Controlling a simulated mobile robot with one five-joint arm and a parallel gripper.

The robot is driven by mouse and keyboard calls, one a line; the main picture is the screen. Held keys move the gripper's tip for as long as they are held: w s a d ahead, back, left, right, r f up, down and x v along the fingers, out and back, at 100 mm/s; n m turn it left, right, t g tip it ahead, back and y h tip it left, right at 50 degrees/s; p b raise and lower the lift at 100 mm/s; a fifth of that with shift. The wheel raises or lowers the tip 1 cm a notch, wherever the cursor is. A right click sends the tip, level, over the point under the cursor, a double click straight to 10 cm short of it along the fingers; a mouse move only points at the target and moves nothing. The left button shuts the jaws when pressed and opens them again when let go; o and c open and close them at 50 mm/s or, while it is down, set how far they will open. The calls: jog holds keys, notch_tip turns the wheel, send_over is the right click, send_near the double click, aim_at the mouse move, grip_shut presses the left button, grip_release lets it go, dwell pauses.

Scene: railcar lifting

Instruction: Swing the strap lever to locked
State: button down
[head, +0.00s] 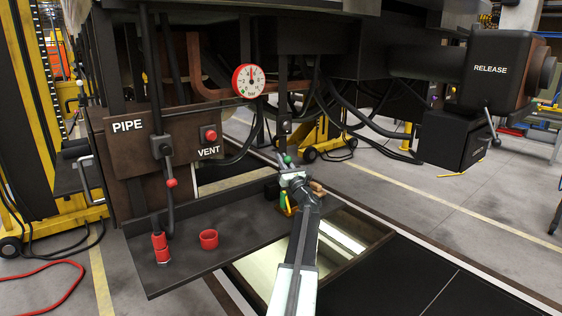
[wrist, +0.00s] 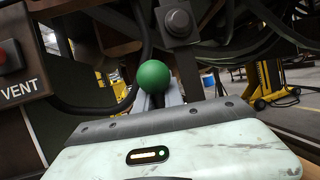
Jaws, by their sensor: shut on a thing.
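The strap lever shows as a green ball knob (head: 288,159) below the dark hanging bracket near the middle of the head view. The knob also shows large in the wrist view (wrist: 153,75), just beyond my wrist housing. My gripper (head: 283,163) is at the knob, and its grey fingers (wrist: 158,99) are shut on the lever at or just below the ball. The lever's shaft and pivot are mostly hidden by my gripper and wrist. I see no mark for the locked position.
A dark tray (head: 190,275) with a red cup (head: 208,239) lies in front, left of my arm. The VENT button (head: 210,135) and a round gauge (head: 248,81) are left of the lever. Black hoses (head: 350,115) hang close behind. The RELEASE box (head: 490,70) is at right.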

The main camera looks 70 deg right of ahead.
jog(key=c, duration=1.6)
grip_release()
jog(key=shift+s, duration=0.2)
jog(key=shift+o, duration=0.7)
jog(key=shift+s+a+r, duration=0.15)
jog(key=shift+r, duration=0.05)
jog(key=b+v, duration=0.3)
jog(key=v, duration=0.4)
jog(key=shift+s+a+f, duration=0.15)
jog(key=shift+a+f, duration=0.05)
